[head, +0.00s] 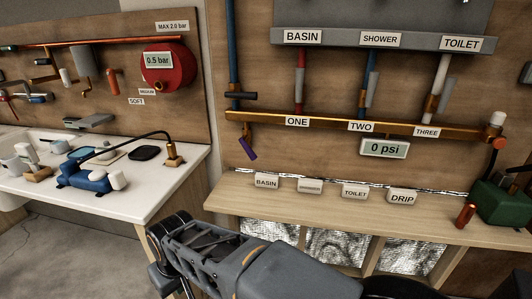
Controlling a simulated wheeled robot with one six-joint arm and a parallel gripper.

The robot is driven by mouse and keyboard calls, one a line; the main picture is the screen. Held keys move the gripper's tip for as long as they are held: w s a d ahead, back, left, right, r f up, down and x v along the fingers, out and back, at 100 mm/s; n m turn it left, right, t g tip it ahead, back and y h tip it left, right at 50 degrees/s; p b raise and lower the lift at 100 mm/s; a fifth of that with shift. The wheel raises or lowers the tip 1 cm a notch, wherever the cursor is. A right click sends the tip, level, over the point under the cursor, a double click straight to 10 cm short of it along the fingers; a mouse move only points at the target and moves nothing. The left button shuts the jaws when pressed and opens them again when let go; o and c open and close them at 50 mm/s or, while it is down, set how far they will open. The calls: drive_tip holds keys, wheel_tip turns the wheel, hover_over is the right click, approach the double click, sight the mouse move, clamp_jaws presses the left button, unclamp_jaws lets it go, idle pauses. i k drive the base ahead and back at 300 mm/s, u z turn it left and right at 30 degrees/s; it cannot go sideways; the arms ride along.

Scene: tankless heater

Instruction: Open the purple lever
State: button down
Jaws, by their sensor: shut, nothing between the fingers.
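The purple lever (248,149) is a short handle at the left end of the copper manifold pipe (335,124). It hangs below the pipe and tilts down to the right. My gripper (158,246) is at the lower left end of my dark arm, in front of the gap between the two counters. It is shut and empty, below and left of the lever, and apart from it. The fingertips are small and dark, so their detail is hard to make out.
A wooden ledge (225,200) runs below the manifold, with label blocks such as DRIP (402,197). A gauge (385,149) reads 0 psi. A blue pipe (233,60) with a dark handle (238,95) stands above the lever. A white counter (130,190) is at left.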

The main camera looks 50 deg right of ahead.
sight(248, 151)
drive_tip(key=z, duration=0.45)
drive_tip(key=k, duration=0.1)
drive_tip(key=z, duration=0.4)
